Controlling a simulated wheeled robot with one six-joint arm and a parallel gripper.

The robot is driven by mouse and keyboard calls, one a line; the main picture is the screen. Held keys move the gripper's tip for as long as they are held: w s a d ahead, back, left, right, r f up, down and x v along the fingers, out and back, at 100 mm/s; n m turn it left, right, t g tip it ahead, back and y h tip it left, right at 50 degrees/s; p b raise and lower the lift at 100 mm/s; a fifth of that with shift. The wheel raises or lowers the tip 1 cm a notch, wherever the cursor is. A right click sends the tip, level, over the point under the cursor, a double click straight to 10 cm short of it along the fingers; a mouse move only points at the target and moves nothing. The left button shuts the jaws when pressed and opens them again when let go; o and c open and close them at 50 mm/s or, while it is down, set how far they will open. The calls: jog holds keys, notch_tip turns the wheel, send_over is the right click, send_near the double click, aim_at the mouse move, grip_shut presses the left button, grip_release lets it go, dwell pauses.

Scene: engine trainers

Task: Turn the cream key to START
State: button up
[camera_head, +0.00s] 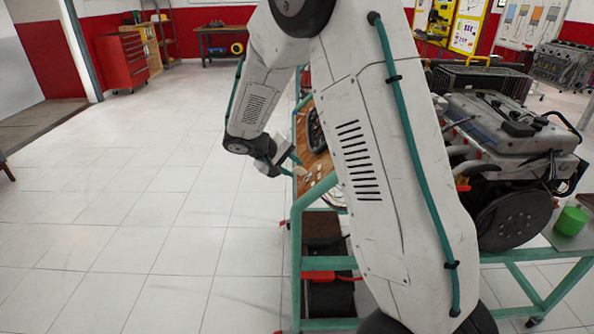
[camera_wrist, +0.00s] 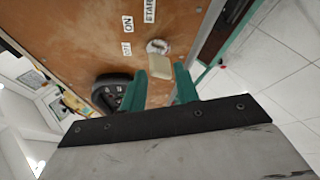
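The cream key (camera_wrist: 158,72) stands out from a round metal lock (camera_wrist: 157,46) on a brown wooden panel (camera_wrist: 85,35) in the wrist view. White labels reading OFF, ON and START (camera_wrist: 149,11) sit around the lock. My gripper (camera_wrist: 161,82) has two teal fingers, spread apart, with the key's head between or just beyond their tips. A gap shows on both sides of the key, so it looks ungripped. In the head view my gripper (camera_head: 286,163) is at the left edge of the panel, and the key is too small to make out surely.
A round black gauge (camera_wrist: 112,92) sits on the panel, close to the left finger. The panel stands on a green frame (camera_head: 296,250) with an engine (camera_head: 510,140) at right. A green cup (camera_head: 571,221) is beside the engine. Open tiled floor lies left.

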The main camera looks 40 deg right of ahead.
jog(key=v, duration=0.4)
jog(key=shift+a+r, duration=0.1)
jog(key=shift+a, duration=0.05)
